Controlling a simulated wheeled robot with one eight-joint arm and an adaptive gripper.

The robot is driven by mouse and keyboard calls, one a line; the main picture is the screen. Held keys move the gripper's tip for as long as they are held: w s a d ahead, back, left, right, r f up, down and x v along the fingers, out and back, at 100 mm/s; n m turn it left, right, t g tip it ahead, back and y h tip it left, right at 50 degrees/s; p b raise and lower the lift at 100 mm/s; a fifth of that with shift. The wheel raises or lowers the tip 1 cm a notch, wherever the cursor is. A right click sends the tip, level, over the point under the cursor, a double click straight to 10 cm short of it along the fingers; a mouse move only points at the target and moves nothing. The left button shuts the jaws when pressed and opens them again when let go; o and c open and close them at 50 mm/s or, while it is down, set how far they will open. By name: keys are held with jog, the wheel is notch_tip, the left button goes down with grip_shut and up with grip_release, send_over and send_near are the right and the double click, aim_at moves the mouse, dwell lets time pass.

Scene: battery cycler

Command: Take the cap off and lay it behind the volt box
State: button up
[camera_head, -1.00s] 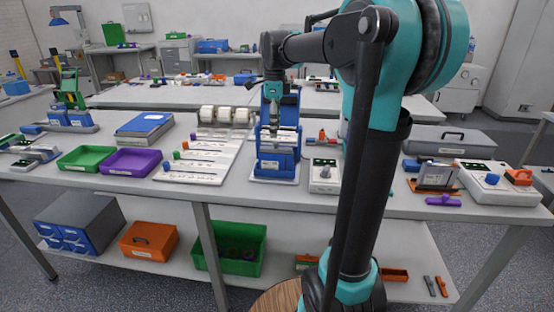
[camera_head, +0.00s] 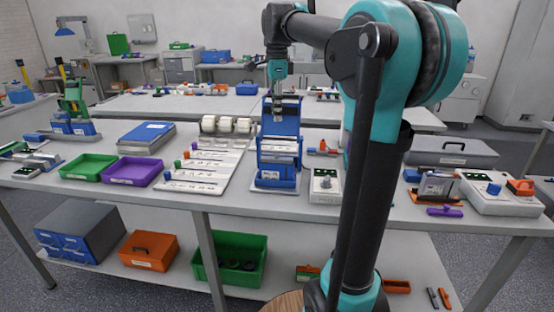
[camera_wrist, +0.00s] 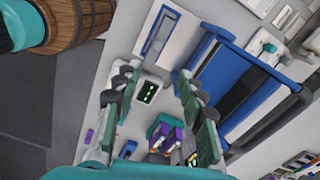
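My gripper (camera_head: 278,108) points down over the blue stand (camera_head: 278,178), in front of its upright back. In the wrist view my gripper (camera_wrist: 158,88) has its two fingers spread, with no object visible held between them. A small white box with a dark green-lit display, which looks like the volt box (camera_head: 325,186), stands on the table just right of the blue stand. In the wrist view the white box (camera_wrist: 150,91) shows between the fingers, beyond them. The blue stand (camera_wrist: 212,72) lies to the right there. I cannot make out the cap for certain.
Left of the stand are a white strip board (camera_head: 200,172), a rack of white rolls (camera_head: 227,125), and purple (camera_head: 134,171) and green (camera_head: 88,167) trays. Right are a grey holder (camera_head: 437,187), a white knob box (camera_head: 490,193) and a grey case (camera_head: 452,151). An orange-red item (camera_head: 322,151) lies behind the white box.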

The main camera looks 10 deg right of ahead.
send_over(277, 152)
jog(key=f, duration=0.8)
jog(key=shift+w+f, duration=0.2)
jog(key=shift+s+d+f, duration=0.1)
jog(key=shift+f, duration=1.3)
jog(key=shift+s+f, duration=0.1)
jog(key=shift+f, duration=1.25)
grip_shut()
jog(key=shift+r, duration=0.1)
